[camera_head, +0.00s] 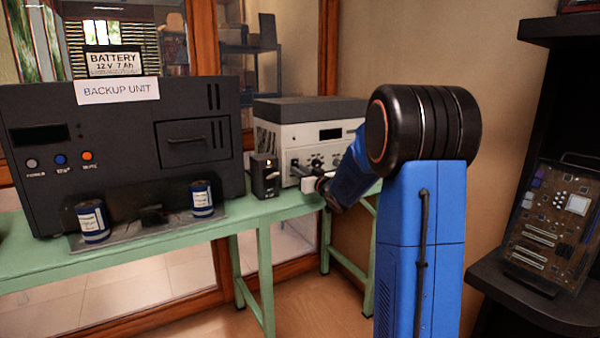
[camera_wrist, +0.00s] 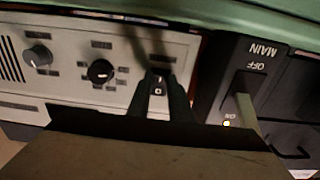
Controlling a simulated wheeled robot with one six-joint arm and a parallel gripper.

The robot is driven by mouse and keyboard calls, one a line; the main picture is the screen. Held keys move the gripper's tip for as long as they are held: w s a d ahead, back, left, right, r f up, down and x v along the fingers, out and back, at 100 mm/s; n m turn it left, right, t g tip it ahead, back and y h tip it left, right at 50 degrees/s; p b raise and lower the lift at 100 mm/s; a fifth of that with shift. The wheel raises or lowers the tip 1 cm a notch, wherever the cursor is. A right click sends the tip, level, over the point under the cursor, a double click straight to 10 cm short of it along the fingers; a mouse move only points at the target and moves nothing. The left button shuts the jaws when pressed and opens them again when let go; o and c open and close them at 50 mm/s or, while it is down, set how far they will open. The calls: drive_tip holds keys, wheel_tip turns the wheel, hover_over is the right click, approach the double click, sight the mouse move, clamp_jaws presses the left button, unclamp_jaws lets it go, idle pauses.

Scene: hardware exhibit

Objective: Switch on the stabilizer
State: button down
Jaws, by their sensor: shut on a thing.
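The stabilizer appears to be the grey and white unit (camera_head: 305,122) at the right end of the green bench; no name is readable on it. In the wrist view its light front panel (camera_wrist: 75,65) shows upside down with two dark round knobs (camera_wrist: 101,71) and a small dark rocker switch (camera_wrist: 158,84) with white marks. My gripper (camera_wrist: 161,88) is at that rocker, with its dark fingers shut on it, one on each side. The fingers hide the rocker's edges. In the head view my blue arm reaches to the panel, and the fingertips are hard to make out.
A dark MAIN switch box (camera_head: 265,177) stands close beside the stabilizer; its lever (camera_wrist: 243,108) shows in the wrist view. A large black backup unit (camera_head: 100,145) and two cans (camera_head: 92,221) stand left on the green bench (camera_head: 150,246). A dark shelf (camera_head: 535,305) stands right.

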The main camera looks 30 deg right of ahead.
drive_tip(key=shift+f+t, duration=0.1)
drive_tip(key=shift+t, duration=0.4)
drive_tip(key=c, duration=1.6)
unclamp_jaws()
drive_tip(key=s, duration=0.5)
drive_tip(key=s+f, duration=0.1)
drive_tip(key=s, duration=0.5)
drive_tip(key=s+f, duration=0.1)
drive_tip(key=s, duration=0.5)
drive_tip(key=shift+s+d, duration=0.1)
drive_tip(key=shift+d, duration=0.2)
drive_tip(key=shift+r, duration=0.1)
